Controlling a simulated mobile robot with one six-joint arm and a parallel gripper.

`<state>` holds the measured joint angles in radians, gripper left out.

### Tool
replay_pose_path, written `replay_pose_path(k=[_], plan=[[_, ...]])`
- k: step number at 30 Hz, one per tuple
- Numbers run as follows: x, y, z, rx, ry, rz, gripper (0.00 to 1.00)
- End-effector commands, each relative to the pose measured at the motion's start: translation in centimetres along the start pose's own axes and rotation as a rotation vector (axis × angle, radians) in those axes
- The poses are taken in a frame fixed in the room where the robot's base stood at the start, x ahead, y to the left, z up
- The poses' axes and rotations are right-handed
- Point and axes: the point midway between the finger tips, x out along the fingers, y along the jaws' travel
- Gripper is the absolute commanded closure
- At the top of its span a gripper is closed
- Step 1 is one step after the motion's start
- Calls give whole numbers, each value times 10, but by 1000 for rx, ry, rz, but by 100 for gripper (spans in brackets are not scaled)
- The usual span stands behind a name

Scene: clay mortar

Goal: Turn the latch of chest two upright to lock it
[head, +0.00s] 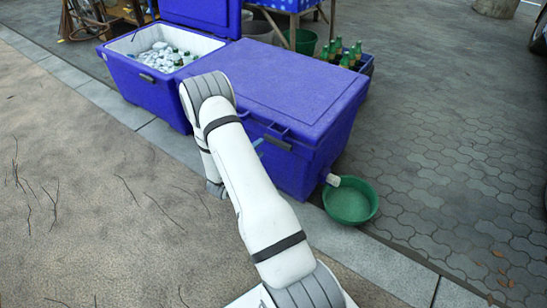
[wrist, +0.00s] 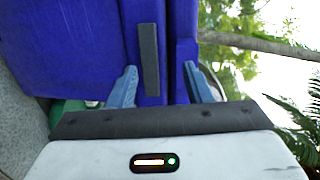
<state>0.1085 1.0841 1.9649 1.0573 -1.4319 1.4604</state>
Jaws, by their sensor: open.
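The closed blue chest (head: 290,85) has its lid down, and I take it to be chest two. Its front fills much of the wrist view (wrist: 70,35). There the latch (wrist: 149,60), a dark grey bar, lies parallel to the lid seam, so it looks level rather than upright. My gripper (wrist: 160,86) is open, its two blue-grey fingers apart on either side of the bar's line, near its lower end in the picture. Contact with the latch cannot be told. In the head view my arm hides most of the gripper.
An open blue chest (head: 150,85) with ice and bottles stands at left. A green basin (head: 350,203) sits by the closed chest's front right corner, under a white spout (head: 333,180). A crate of green bottles (head: 366,65) stands behind.

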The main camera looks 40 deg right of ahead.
Motion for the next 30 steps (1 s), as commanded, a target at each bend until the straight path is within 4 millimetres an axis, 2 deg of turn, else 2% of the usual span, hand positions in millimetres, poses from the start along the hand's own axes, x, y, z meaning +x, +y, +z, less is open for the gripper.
replay_pose_path(k=[1, 6, 11, 21, 30], plan=[[2, 19, -7, 8, 24, -29, 55], [3, 30, -20, 32, 67, -90, 55], [20, 28, -23, 38, 73, -96, 55], [70, 24, -26, 35, 69, -93, 55], [79, 21, -26, 33, 67, -92, 55]])
